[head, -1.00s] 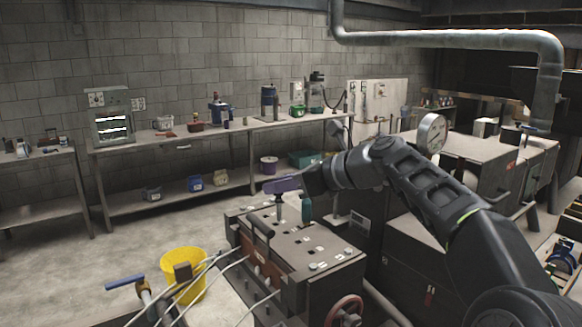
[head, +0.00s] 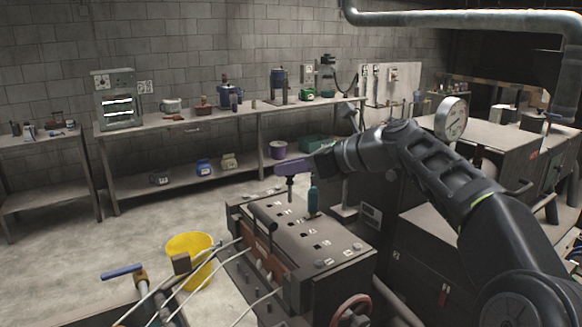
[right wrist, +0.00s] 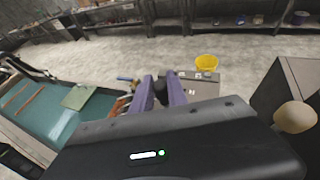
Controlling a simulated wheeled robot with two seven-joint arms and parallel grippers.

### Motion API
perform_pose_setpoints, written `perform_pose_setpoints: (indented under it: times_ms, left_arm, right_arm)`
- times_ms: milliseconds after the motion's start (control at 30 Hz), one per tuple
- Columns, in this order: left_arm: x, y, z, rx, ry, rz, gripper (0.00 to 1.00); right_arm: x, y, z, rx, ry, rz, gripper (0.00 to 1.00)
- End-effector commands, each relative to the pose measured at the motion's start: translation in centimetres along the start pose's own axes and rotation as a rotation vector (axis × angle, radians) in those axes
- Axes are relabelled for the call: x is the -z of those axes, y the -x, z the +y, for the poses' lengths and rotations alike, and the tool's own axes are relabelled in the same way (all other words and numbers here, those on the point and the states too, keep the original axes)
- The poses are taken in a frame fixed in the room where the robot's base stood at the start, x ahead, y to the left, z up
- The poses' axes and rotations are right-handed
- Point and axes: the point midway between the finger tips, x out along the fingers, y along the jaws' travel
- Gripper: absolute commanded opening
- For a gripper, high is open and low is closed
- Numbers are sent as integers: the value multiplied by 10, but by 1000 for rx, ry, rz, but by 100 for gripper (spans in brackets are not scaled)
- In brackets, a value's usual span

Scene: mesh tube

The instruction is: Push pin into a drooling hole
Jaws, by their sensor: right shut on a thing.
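My right gripper (head: 293,168) has purple fingers and is over the far part of the top of a dark metal box (head: 345,252). It is shut on a dark pin (head: 290,190), which hangs upright below the fingers. The pin's tip appears just above the box top; the exact gap is unclear. In the right wrist view, the dark pin (right wrist: 160,90) shows between the two purple fingers. Several small dark holes, one at the front (head: 322,245), are in the box top; I cannot tell which is drooling. My left gripper is not in view.
A teal-handled tool (head: 313,200) stands upright on the box, close right of the pin. A dark bar handle (head: 263,216) and pale hoses (head: 225,262) are at its left side. A yellow bucket (head: 189,262) stands on the floor. A large cabinet with a gauge (head: 451,118) is at right.

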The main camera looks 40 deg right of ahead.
Motion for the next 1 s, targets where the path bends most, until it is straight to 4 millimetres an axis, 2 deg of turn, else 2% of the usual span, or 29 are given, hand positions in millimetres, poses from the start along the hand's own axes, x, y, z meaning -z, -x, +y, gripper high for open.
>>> perform_pose_setpoints:
  times_ms: [33, 400, 1000]
  left_arm:
    - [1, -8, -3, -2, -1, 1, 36]
    - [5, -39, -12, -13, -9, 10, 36]
    - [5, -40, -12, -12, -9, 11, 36]
  right_arm:
    - [8, -4, 0, 0, 0, 0, 0]
    - [39, -16, 0, -1, 1, 0, 0]
    - [46, -19, 0, 0, 1, 0, 0]
